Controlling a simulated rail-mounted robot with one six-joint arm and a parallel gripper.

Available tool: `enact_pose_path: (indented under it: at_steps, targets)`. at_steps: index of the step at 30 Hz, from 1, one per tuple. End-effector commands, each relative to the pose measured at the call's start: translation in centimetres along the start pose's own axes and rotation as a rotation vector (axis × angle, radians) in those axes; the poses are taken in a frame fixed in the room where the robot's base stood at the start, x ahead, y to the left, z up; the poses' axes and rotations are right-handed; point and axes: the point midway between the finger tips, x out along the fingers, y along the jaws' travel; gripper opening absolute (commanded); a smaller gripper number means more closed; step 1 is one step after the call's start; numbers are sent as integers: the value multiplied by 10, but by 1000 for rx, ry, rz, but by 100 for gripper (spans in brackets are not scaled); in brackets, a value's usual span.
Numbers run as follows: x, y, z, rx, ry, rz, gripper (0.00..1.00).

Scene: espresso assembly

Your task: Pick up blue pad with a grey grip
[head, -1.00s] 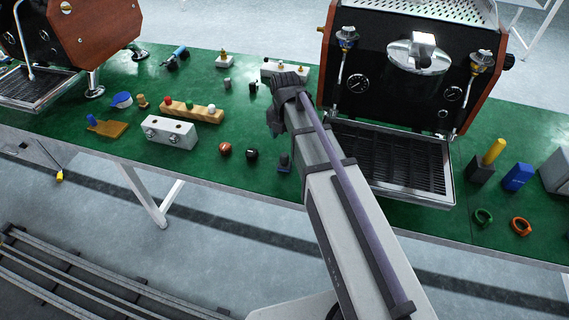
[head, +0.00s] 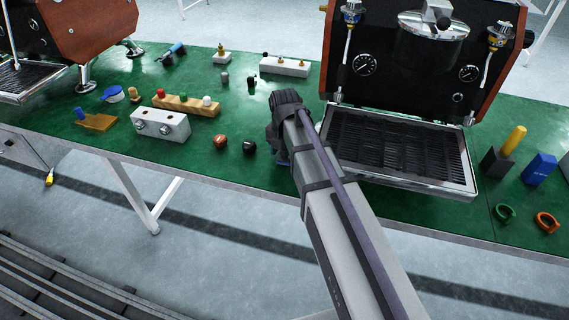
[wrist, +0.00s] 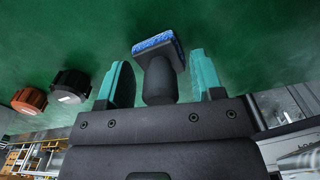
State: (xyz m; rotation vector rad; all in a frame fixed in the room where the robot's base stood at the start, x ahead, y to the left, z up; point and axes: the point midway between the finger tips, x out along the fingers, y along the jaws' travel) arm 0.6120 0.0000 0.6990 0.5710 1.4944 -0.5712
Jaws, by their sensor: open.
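The blue pad (wrist: 158,43) with its dark grey grip (wrist: 159,82) shows in the wrist view, against the green table top. The grip points toward my gripper (wrist: 160,70). The two teal fingers are open, one on each side of the grip, with a visible gap on both sides. In the head view my gripper (head: 280,150) is low over the front of the table, left of the drip tray. There my arm hides most of the pad, and the fingertips cannot be made out.
A brown knob (head: 220,142) and a black knob (head: 249,147) lie just left of my gripper. The espresso machine's drip tray (head: 468,190) is close on the right. A grey block with knobs (head: 160,124) stands further left. The table's front edge is near.

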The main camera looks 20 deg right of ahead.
Motion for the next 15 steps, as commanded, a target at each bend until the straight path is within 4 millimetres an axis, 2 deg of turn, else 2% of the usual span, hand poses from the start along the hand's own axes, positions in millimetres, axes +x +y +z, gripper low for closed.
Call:
enact_pose_path:
  at_steps: [4, 15]
  targets:
    - [-3, 0, 0, 0, 0, 0, 61]
    - [-3, 0, 0, 0, 0, 0, 25]
